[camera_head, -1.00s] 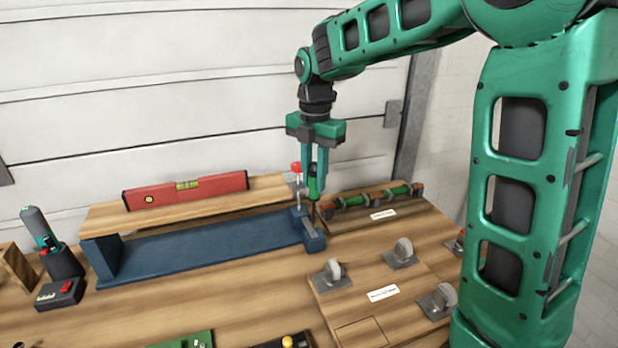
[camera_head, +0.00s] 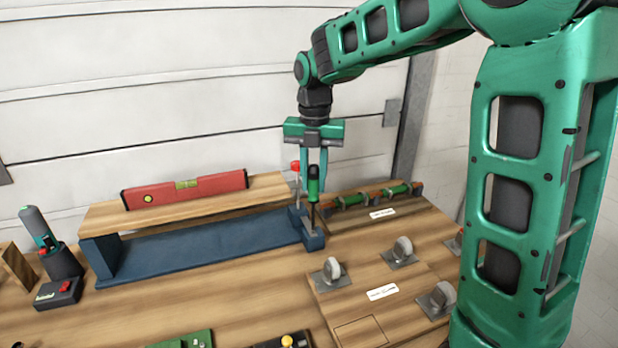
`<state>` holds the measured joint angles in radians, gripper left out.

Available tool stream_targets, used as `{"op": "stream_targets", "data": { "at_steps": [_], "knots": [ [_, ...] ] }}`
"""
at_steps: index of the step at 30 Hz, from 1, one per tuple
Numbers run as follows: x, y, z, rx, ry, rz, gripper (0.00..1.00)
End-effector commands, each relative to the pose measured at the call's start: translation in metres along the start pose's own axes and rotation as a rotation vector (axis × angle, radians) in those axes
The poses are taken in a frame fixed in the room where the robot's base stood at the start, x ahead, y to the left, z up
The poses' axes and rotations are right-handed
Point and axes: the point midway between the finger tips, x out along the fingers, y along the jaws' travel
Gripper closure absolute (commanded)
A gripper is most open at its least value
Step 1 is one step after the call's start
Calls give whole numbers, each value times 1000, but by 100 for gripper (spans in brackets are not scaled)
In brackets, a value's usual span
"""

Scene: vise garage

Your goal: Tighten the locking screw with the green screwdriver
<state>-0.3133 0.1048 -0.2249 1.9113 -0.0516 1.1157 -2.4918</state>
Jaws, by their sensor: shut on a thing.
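My gripper (camera_head: 314,182) points straight down at the right end of the blue vise (camera_head: 205,243). It is shut on the green screwdriver (camera_head: 313,187), which stands upright with its shaft down. The screwdriver's tip is over the small blue block (camera_head: 313,240) at the vise's right end. The locking screw cannot be made out, and I cannot tell whether the tip is seated in it. A red-topped pin (camera_head: 295,166) stands just left of the gripper.
A wooden board (camera_head: 262,188) rests along the vise, with a red spirit level (camera_head: 185,188) on it. A rack with green-handled tools (camera_head: 372,193) is close on the right. Metal clips (camera_head: 332,271) stand in front.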

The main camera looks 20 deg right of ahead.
Motion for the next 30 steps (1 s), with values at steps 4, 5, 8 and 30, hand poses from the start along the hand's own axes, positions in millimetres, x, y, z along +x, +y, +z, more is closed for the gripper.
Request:
{"op": "stream_targets", "data": {
  "at_steps": [4,5,8,30],
  "knots": [
    [1,0,0,0,0,0,100],
    [1,0,0,0,0,0,100],
    [1,0,0,0,0,0,100],
    [7,0,0,0,-1,1,100]
  ]
}}
